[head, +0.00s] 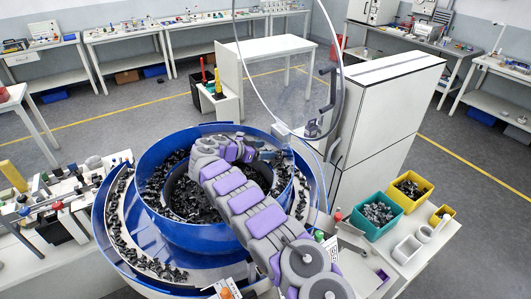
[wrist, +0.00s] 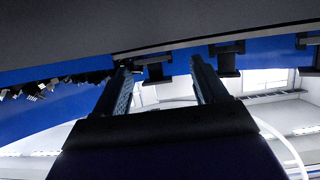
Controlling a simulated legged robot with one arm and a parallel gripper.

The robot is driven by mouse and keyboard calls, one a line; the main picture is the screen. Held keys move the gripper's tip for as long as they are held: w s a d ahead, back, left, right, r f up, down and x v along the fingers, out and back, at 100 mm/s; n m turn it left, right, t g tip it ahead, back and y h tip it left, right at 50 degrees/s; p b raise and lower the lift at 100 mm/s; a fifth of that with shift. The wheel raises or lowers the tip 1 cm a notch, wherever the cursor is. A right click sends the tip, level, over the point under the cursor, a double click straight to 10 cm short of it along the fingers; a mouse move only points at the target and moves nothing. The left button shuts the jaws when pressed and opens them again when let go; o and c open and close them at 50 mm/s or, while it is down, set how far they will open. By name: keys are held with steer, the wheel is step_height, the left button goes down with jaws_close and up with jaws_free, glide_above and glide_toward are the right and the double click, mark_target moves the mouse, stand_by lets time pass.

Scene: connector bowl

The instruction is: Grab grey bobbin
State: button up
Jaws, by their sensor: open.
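My gripper (wrist: 160,82) shows in the wrist view with two dark fingers spread apart and nothing between them. Beyond the fingertips is the blue bowl wall (wrist: 70,118), with small black brackets (wrist: 227,62) along it. In the head view my grey and purple arm reaches over the large blue bowl (head: 195,236), and its far end bends to the right near the bowl's back rim. The fingers cannot be made out there. Dark connector pieces (head: 205,205) fill the bowl. I cannot pick out a grey bobbin in either view.
A teal bin (head: 366,230) of grey pieces and a yellow bin (head: 424,199) of dark pieces stand at right. A tall white cabinet (head: 385,110) stands behind the bowl's right side. A cluttered bench (head: 60,255) is at left.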

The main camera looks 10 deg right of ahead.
steer(key=shift+w+d, duration=0.15)
steer(key=shift+d, duration=1.1)
steer(key=shift+a, duration=1.05)
steer(key=c, duration=0.7)
steer(key=shift+d+f, duration=0.1)
steer(key=shift+d, duration=0.6)
steer(key=c, duration=0.4)
steer(key=shift+d, duration=0.15)
jaws_close()
